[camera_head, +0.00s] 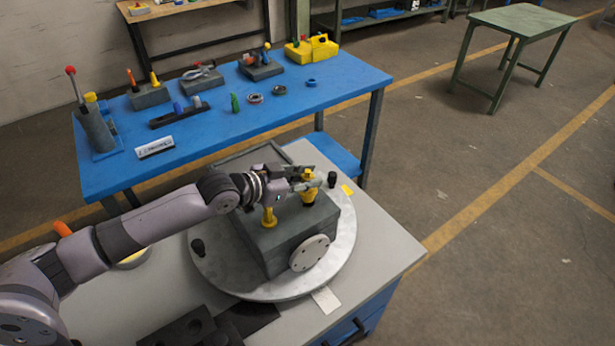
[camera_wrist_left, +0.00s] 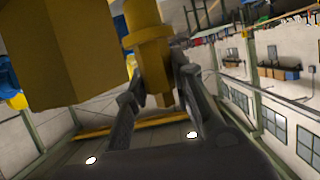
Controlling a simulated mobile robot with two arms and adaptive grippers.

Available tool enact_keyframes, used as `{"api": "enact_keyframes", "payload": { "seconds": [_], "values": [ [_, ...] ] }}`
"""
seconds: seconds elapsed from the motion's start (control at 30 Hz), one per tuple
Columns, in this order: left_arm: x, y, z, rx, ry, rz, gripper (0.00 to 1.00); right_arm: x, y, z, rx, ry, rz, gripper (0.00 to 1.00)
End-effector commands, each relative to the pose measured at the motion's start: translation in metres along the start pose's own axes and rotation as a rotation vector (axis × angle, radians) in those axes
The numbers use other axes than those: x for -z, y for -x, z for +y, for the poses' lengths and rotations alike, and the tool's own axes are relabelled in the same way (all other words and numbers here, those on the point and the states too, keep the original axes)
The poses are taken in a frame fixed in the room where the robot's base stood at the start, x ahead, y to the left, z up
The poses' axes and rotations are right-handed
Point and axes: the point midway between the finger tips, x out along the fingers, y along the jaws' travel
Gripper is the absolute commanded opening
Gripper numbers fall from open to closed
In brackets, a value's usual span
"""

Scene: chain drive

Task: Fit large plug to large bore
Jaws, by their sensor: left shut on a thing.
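My left gripper (camera_head: 308,181) is shut on a yellow plug (camera_head: 308,193) above the far right part of the dark grey block's top. The wrist view shows a yellow stepped plug (camera_wrist_left: 149,55) between the fingers. I cannot tell whether its lower end is in a bore or just above one; the bore is hidden. A slimmer yellow plug (camera_head: 268,217) stands upright in the top of the dark grey block (camera_head: 268,246), nearer the front left. A bigger yellow shape (camera_wrist_left: 60,55) fills the left of the wrist view. My right gripper is not in view.
The block sits on a round grey turntable (camera_head: 225,280) with black knobs at its rim. A round light flange (camera_head: 309,253) is on the block's front side. A blue bench (camera_head: 215,125) with tools stands behind. A green table (camera_head: 520,22) is far right.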

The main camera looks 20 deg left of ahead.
Motion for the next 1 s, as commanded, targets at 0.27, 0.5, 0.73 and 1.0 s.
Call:
{"api": "enact_keyframes", "payload": {
  "seconds": [0.27,0.5,0.73,1.0],
  "values": [
    [0.0007,0.0001,-0.0001,0.0,0.0,0.001,0.0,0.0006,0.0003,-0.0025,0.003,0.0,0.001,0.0],
    [0.0006,0.0002,0.0,0.0,0.0,0.0,0.0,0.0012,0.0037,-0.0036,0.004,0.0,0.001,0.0],
    [0.0001,0.0,0.0,0.0,0.0,0.001,0.0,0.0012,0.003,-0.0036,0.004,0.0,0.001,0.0],
    [-0.0048,-0.002,0.0002,0.0,0.0,0.0,0.0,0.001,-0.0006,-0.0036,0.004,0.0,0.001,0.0]
  ]
}}
